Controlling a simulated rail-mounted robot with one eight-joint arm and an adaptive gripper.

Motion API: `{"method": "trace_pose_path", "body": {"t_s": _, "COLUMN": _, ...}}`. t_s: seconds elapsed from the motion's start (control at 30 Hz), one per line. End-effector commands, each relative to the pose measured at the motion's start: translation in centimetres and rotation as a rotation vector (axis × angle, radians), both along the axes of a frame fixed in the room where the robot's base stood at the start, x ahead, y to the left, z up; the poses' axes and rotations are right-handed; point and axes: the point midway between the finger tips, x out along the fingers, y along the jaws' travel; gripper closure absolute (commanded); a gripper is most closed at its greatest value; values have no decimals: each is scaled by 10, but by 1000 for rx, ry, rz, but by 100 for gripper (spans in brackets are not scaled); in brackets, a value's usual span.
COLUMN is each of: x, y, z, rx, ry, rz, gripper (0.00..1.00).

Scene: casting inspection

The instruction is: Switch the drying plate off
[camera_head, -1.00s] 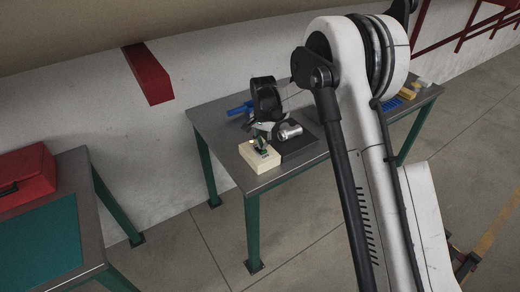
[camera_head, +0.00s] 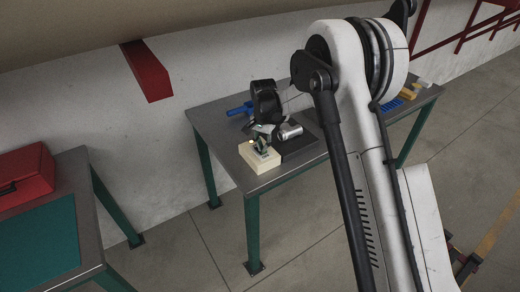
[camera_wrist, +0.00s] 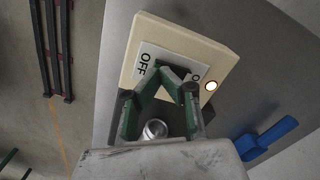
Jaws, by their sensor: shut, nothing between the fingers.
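The cream switch box (camera_head: 260,160) stands at the near edge of the far table, beside the dark drying plate (camera_head: 301,148). A dark switch (camera_wrist: 174,72) between the labels is largely hidden by my fingers. My gripper (camera_wrist: 178,84) is shut and empty, its green fingertips right over the switch; I cannot tell whether they touch it. It also shows above the box in the head view (camera_head: 262,146).
A metal cylinder (camera_head: 290,131) lies on the drying plate. A blue tool (camera_head: 239,109) lies behind, and several small blue and yellow items sit at the table's right end. A second table with a red box (camera_head: 25,178) and green mat (camera_head: 40,250) stands at left.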

Motion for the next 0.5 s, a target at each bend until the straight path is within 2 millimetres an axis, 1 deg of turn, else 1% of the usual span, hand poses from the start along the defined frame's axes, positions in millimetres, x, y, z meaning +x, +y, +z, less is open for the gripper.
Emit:
{"method": "trace_pose_path", "body": {"t_s": 0.27, "x": 0, "y": 0, "z": -2, "rx": 0, "ry": 0, "rz": 0, "gripper": 100}}
{"method": "trace_pose_path", "body": {"t_s": 0.5, "x": 0, "y": 0, "z": 7, "rx": 0, "ry": 0, "rz": 0, "gripper": 100}}
